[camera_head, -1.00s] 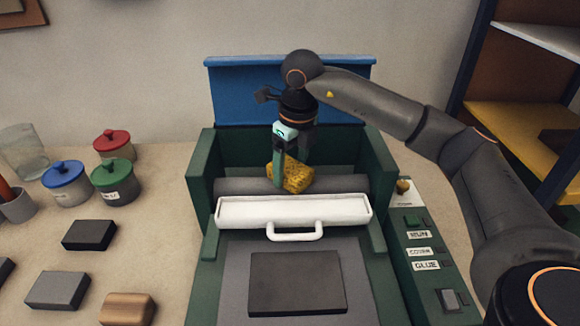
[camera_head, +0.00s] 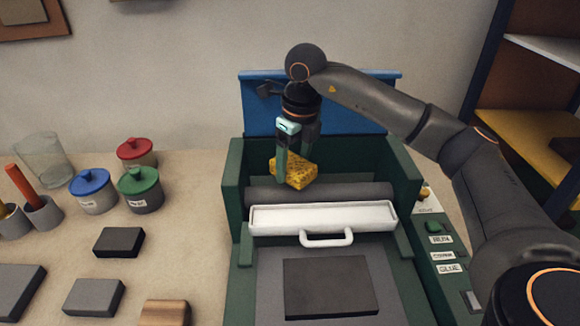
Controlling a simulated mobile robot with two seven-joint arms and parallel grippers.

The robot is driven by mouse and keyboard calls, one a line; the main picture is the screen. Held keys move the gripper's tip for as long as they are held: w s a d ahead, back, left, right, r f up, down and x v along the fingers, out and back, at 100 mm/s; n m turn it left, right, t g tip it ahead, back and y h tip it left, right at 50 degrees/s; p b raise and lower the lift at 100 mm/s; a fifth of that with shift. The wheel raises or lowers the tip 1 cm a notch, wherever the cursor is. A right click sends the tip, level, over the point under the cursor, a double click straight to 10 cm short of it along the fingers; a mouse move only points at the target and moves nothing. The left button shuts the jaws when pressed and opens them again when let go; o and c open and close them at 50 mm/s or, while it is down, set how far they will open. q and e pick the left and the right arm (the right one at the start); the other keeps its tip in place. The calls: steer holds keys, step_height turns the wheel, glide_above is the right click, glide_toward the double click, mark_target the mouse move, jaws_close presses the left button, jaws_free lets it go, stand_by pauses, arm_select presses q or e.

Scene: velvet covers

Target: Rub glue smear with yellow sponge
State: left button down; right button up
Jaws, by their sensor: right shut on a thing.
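My right gripper (camera_head: 293,150) points down over the green machine (camera_head: 236,190) and is shut on the yellow sponge (camera_head: 297,172). The sponge is held tilted at the dark grey roller (camera_head: 350,191), behind the white tray with a handle (camera_head: 325,217). I cannot tell whether the sponge touches the roller. No glue smear can be made out; it may be hidden behind the sponge or the gripper. My left gripper is not in view.
A raised blue lid (camera_head: 258,105) stands behind the machine. A control panel (camera_head: 440,255) is on its right side. Lidded pots, red (camera_head: 135,150), blue (camera_head: 92,188) and green (camera_head: 140,187), stand left. Dark blocks (camera_head: 118,241) lie on the table. A dark plate (camera_head: 330,287) lies in front.

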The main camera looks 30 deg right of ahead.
steer(key=shift+r+p, duration=1.45)
steer(key=shift+r, duration=0.75)
